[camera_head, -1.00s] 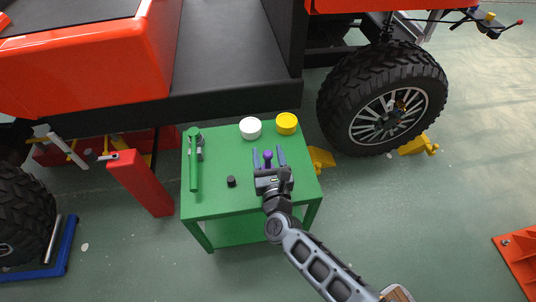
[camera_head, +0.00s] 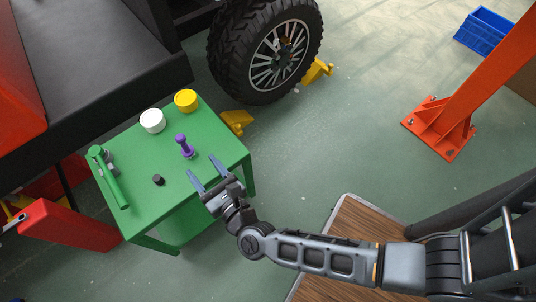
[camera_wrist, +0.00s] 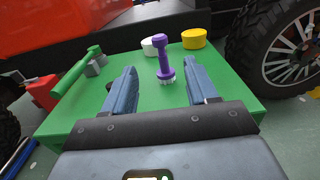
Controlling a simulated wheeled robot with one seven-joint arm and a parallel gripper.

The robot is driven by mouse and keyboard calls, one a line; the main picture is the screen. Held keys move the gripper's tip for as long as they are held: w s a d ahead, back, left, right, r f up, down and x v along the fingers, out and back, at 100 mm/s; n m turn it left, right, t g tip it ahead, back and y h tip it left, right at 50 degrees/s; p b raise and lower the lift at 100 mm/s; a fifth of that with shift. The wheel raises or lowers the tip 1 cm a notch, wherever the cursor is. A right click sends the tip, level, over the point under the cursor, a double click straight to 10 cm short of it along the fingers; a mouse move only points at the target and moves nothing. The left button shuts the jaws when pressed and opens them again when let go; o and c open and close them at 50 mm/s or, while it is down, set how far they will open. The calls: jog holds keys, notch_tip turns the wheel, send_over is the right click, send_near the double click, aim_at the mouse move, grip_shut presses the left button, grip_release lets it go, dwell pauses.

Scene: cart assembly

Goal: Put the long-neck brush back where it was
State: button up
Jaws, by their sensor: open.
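The long-neck brush (camera_head: 184,145) is purple and stands upright, bristles down, on the green table (camera_head: 205,125). In the wrist view the brush (camera_wrist: 163,60) shows beyond my fingertips, roughly midway between them, with its bristles on the tabletop. My gripper (camera_head: 207,174) is open and empty at the near right side of the table, a little apart from the brush. In the wrist view its two fingers (camera_wrist: 160,80) are spread wide with nothing between them.
A white round container (camera_head: 152,121) and a yellow one (camera_head: 186,100) stand at the table's back edge. A green tool (camera_head: 109,177) lies at the left, and a small black knob (camera_head: 158,180) sits near the front. A vehicle wheel (camera_head: 270,50) is behind.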

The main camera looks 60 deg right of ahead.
jog(key=s+d+r+m+g+y, duration=0.1)
jog(key=s+d+r+m+y, duration=0.1)
jog(key=s+r+m, duration=0.8)
jog(key=s+d+r+m+g+y, duration=0.1)
jog(key=s+r+m+y, duration=0.2)
jog(key=s+r+m, duration=0.8)
jog(key=s+m, duration=0.8)
jog(key=m, duration=0.3)
jog(key=shift+d+r+y, duration=0.3)
jog(key=shift+d, duration=0.05)
